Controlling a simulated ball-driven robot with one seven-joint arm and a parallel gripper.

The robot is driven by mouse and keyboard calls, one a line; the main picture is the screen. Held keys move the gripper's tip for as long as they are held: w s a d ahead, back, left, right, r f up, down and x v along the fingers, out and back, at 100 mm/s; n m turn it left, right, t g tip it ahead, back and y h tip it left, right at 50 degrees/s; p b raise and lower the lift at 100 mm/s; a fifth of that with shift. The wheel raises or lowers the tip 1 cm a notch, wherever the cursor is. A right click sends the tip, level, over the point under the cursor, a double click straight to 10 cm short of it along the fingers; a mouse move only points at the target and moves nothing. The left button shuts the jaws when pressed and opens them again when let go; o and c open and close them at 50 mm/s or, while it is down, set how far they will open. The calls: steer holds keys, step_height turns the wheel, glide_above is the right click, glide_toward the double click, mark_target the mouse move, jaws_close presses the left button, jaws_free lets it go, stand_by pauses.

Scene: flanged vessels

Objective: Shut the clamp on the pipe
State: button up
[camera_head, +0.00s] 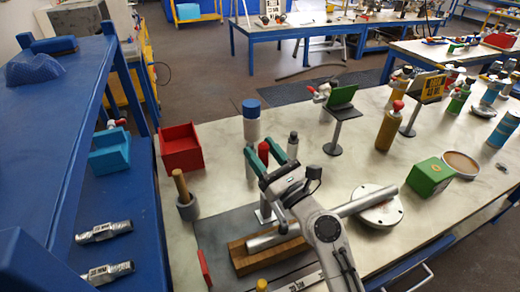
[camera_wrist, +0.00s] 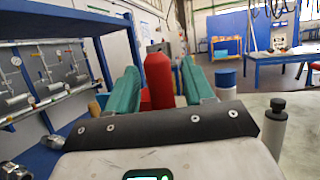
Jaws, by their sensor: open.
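My gripper (camera_head: 266,155) is open, its two teal fingers pointing away from the wrist. In the wrist view the fingers (camera_wrist: 158,85) stand on either side of a red upright handle (camera_wrist: 159,80), with a gap visible on both sides. The head view shows the red handle (camera_head: 263,152) between the fingertips too, above a small stand. It looks like the clamp's handle, but the clamp's body and jaws are hidden by my gripper. A silver pipe (camera_head: 355,203) lies across a wooden block (camera_head: 262,262), passing behind my arm. Whether the clamp touches the pipe cannot be told.
A dark-capped bottle (camera_head: 292,146) stands close right of my gripper, and a blue-topped cylinder (camera_head: 251,122) behind it. A mortar with a wooden pestle (camera_head: 187,205) and a red bin (camera_head: 181,147) are left. A round flange (camera_head: 378,208) and green box (camera_head: 429,177) are right.

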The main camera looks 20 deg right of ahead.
steer(key=b+v, duration=0.2)
steer(key=v, duration=0.7)
steer(key=shift+s+b, duration=0.3)
steer(key=shift+b, duration=0.05)
steer(key=shift+f, duration=0.15)
